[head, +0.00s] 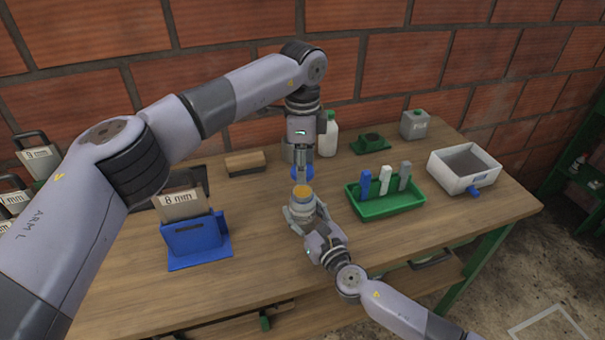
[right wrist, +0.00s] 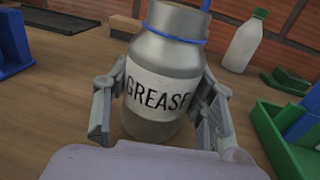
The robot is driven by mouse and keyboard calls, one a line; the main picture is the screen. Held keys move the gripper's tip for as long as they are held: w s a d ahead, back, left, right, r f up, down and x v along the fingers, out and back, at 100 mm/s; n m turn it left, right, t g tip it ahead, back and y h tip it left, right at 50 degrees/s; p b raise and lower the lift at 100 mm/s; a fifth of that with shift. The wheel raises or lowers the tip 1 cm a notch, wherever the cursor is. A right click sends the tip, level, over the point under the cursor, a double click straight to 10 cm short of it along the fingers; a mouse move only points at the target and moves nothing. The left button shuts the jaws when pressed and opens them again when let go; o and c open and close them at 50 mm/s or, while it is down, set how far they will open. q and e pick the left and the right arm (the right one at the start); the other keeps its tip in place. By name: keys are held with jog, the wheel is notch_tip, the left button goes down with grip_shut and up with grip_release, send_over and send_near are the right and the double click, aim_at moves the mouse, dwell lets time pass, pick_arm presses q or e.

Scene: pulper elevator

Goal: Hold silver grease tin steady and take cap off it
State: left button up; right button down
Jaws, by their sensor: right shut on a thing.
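The silver grease tin (right wrist: 162,75) stands upright on the bench, its label reading GREASE. Its top (head: 303,191) shows amber in the head view. My right gripper (head: 301,209) is shut around the tin's body, with a finger on each side in the right wrist view (right wrist: 160,105). A blue ring circles the tin's neck, and a blue strap runs upward from it. My left gripper (head: 295,173) points down just above the tin, shut on the blue cap (head: 308,172). The cap is apart from the tin's top, and the fingers partly hide it.
A green tray (head: 390,207) with several upright pieces stands to the right. A white bin (head: 447,176) is beyond it. A white bottle (head: 328,137) and a wooden block (head: 245,163) are behind.

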jog(key=c, duration=0.6)
grip_release()
